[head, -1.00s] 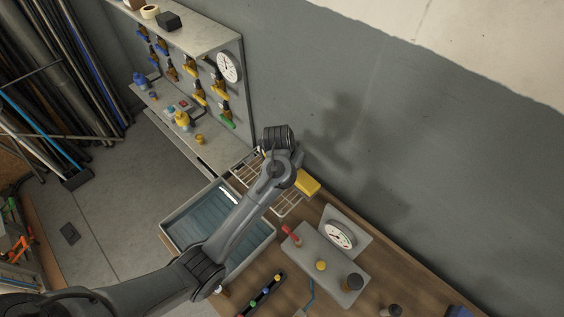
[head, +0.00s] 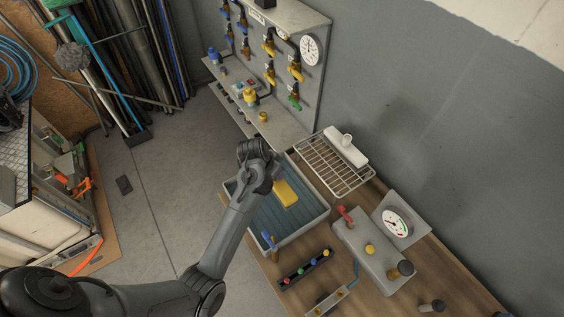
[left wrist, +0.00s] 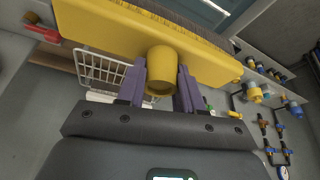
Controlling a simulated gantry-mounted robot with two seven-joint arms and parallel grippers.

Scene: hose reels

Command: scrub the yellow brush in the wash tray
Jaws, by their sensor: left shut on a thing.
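The yellow brush (head: 286,192) is over the inside of the grey wash tray (head: 313,231), near its back end in the head view. I cannot tell from above whether its bristles touch the bluish tray floor. In the left wrist view the brush (left wrist: 110,28) lies across the top, bristles facing away from me. My left gripper (left wrist: 161,76) is shut on the round yellow knob on its back, one purple finger on each side. In the head view the arm hides the fingers and part of the brush. My right gripper is not in view.
A wire rack (head: 327,173) holding a white block with a knob (head: 346,149) stands behind the tray. A grey box with a red lever (head: 372,246) and a dial gauge (head: 396,223) are to the right. A blue-handled tap (head: 269,240) stands at the tray's front edge.

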